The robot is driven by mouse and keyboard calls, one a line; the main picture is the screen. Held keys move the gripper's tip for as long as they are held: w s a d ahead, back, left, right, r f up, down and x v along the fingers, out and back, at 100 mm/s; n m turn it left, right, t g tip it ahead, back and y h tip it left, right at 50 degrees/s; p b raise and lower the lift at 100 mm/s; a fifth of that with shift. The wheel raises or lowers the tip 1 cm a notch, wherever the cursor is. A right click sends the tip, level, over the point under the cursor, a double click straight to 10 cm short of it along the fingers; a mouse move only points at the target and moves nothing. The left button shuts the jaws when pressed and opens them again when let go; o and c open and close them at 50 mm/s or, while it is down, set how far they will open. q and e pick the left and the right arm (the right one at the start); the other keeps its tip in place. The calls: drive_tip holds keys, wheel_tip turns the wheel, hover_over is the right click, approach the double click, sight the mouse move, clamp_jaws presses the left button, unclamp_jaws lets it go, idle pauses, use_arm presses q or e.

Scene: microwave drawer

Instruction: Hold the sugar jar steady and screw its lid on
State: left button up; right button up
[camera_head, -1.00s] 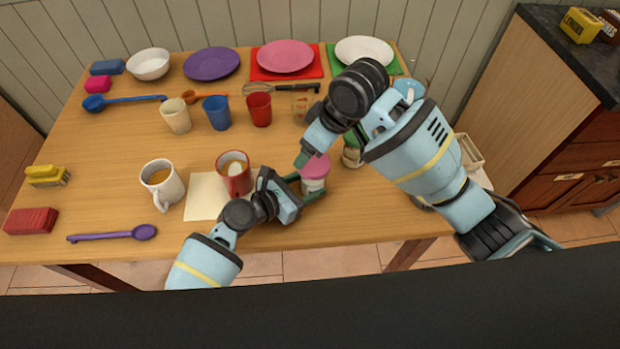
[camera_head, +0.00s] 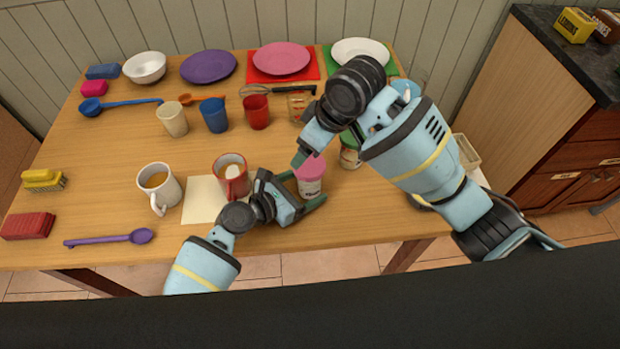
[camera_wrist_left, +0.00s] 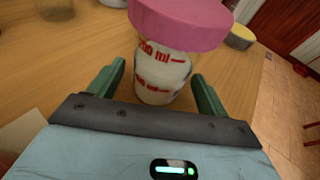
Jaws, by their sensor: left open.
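The sugar jar (camera_head: 311,188) stands on the table, a clear jar with red markings and white contents. Its pink lid (camera_head: 310,168) sits on its top; the wrist view shows the lid (camera_wrist_left: 182,22) over the jar (camera_wrist_left: 162,75), but not whether it is screwed tight. My left gripper (camera_head: 303,189) is open, with one green finger on each side of the jar; gaps show beside the glass in the wrist view. My right gripper (camera_head: 299,159) points down at the lid's upper left edge; its fingers are mostly hidden by its own wrist.
A green-lidded jar (camera_head: 350,152) stands just behind, partly hidden by my right arm. Plates and cups fill the back. The table's front edge is close to the jar.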

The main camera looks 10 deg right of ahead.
use_arm(q)
drive_tip(key=shift+s+a, duration=0.1)
drive_tip(key=shift+a, duration=0.05)
drive_tip(key=v, duration=1.1)
drive_tip(key=shift+s+a+r, duration=0.2)
drive_tip(key=shift+r, duration=0.05)
